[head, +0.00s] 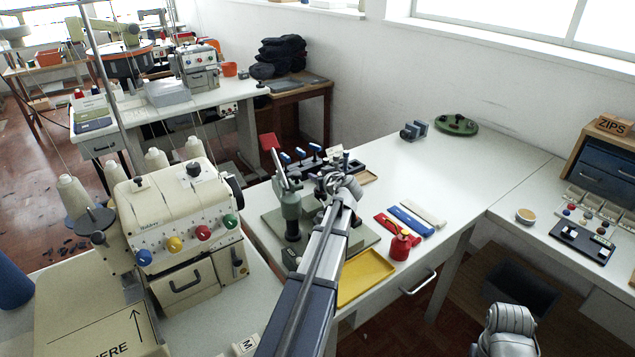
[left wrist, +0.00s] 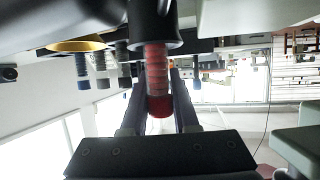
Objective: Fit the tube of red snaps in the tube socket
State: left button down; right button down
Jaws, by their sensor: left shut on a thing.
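The tube of red snaps (left wrist: 157,75) shows in the left wrist view, with a ribbed red body and a rounded red end. My left gripper (left wrist: 163,100) is shut on it, one finger on each side. The tube's other end meets a dark round collar (left wrist: 153,28), likely the socket. I cannot tell how deep it sits in it. In the head view my left gripper (head: 338,183) is at the grey-green press (head: 291,208), and the tube cannot be made out there.
Blue-capped tubes (head: 300,153) stand in a dark rack behind the press. A yellow tray (head: 367,276), a red pot (head: 403,243) and coloured strips (head: 410,222) lie to the right. A cream sewing machine (head: 175,220) stands left. The table's back right is mostly clear.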

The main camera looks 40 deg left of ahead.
pick_arm(q)
jog(key=shift+r, duration=0.1)
jog(key=shift+f+b, duration=0.35)
jog(key=shift+s, duration=0.15)
